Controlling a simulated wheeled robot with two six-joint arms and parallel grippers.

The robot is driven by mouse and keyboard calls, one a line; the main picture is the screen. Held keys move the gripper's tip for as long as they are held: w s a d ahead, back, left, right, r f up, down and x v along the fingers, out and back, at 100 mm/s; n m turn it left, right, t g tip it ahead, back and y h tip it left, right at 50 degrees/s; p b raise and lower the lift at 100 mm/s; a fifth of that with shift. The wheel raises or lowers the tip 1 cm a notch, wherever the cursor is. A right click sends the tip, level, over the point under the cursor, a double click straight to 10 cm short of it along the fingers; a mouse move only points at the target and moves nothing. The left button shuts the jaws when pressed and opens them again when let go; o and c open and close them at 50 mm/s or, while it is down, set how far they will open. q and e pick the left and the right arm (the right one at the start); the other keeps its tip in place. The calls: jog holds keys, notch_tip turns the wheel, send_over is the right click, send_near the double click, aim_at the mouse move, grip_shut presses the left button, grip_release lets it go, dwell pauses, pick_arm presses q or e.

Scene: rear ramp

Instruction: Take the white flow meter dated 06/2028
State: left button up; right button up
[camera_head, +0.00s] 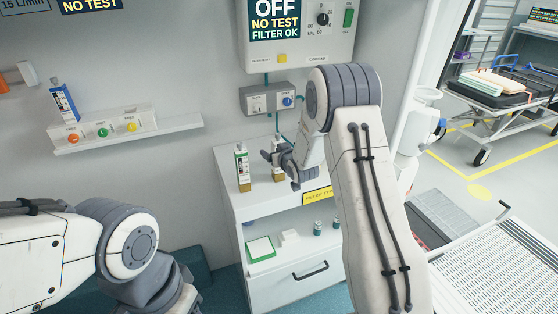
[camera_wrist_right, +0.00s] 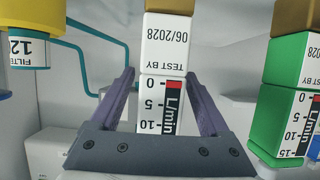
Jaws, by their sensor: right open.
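The white flow meter (camera_wrist_right: 163,60) dated 06/2028 stands in the middle of the right wrist view, its label upside down, with a brown end at the top of that picture. In the head view the meter (camera_head: 277,142) is on the white cabinet top, partly hidden by my right gripper (camera_head: 279,170). My right gripper (camera_wrist_right: 160,76) is open, with one purple finger on each side of the meter and gaps showing between. A green-and-white flow meter (camera_wrist_right: 288,103) stands to the right in the wrist view; it also shows in the head view (camera_head: 242,166). My left gripper is out of view.
A yellow-ended filter (camera_wrist_right: 26,40) and teal tubing (camera_wrist_right: 84,62) show in the wrist view. A wheeled stretcher (camera_head: 500,90) is at right.

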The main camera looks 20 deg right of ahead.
grip_shut()
jog(key=shift+r, duration=0.1)
